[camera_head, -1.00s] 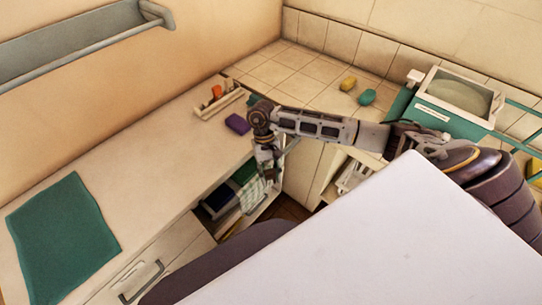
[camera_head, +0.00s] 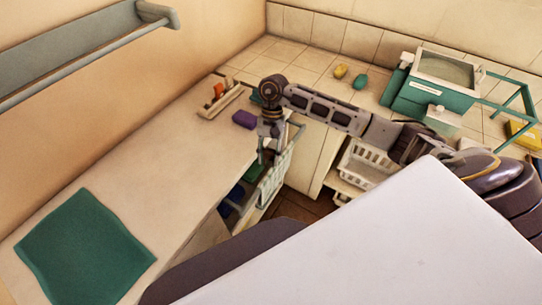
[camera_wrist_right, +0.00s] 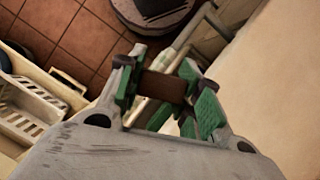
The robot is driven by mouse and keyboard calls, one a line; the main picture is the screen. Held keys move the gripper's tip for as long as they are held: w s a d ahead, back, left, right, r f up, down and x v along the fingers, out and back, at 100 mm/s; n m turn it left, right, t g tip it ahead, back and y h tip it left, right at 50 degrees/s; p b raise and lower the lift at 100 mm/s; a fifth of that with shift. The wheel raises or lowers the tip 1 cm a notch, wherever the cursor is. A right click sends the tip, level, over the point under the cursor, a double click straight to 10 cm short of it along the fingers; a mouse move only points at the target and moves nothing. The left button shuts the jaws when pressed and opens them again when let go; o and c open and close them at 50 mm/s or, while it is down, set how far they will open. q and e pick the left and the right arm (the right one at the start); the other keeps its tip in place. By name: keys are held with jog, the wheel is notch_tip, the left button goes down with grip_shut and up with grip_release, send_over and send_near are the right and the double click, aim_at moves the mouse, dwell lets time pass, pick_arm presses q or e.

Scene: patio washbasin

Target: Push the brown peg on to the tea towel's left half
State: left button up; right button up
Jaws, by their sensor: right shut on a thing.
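The brown peg (camera_wrist_right: 163,87) is between the green-padded fingers of my right gripper (camera_wrist_right: 165,95) in the right wrist view. The fingers are shut on it. In the head view my right gripper (camera_head: 268,157) points down at the front of the counter, close to the top of the tea towel. The tea towel (camera_head: 273,182), pale with a green check, hangs from a rail below the counter edge. The gripper hides part of its upper edge, and I cannot tell whether the peg touches it. My left gripper is not in view.
A green cloth (camera_head: 84,250) lies on the counter (camera_head: 165,165). A purple block (camera_head: 244,119) and a small caddy (camera_head: 221,103) stand near the gripper. A white basket (camera_head: 368,162) is on a low shelf to the right. A teal box (camera_head: 432,98) stands on the tiles.

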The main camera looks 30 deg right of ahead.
jog(key=shift+a+m, duration=0.25)
jog(key=shift+m, duration=0.25)
jog(key=shift+a+m+y, duration=0.1)
jog(key=shift+m+y, duration=0.2)
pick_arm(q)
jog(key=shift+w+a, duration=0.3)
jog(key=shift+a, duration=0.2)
pick_arm(e)
jog(key=shift+w+m+t+y, duration=0.1)
jog(key=shift+m+t+y, duration=0.2)
jog(key=shift+m+t, duration=0.75)
jog(key=shift+m+g, duration=0.35)
jog(key=shift+m, duration=0.1)
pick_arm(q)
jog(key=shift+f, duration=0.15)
pick_arm(e)
jog(key=shift+f, duration=0.55)
pick_arm(q)
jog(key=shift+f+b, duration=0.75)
jog(key=shift+b, duration=0.15)
pick_arm(e)
jog(key=shift+f, duration=2.6)
jog(key=shift+f+b, duration=0.5)
jog(key=shift+f, duration=0.9)
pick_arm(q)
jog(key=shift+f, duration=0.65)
pick_arm(e)
jog(key=shift+f, duration=0.1)
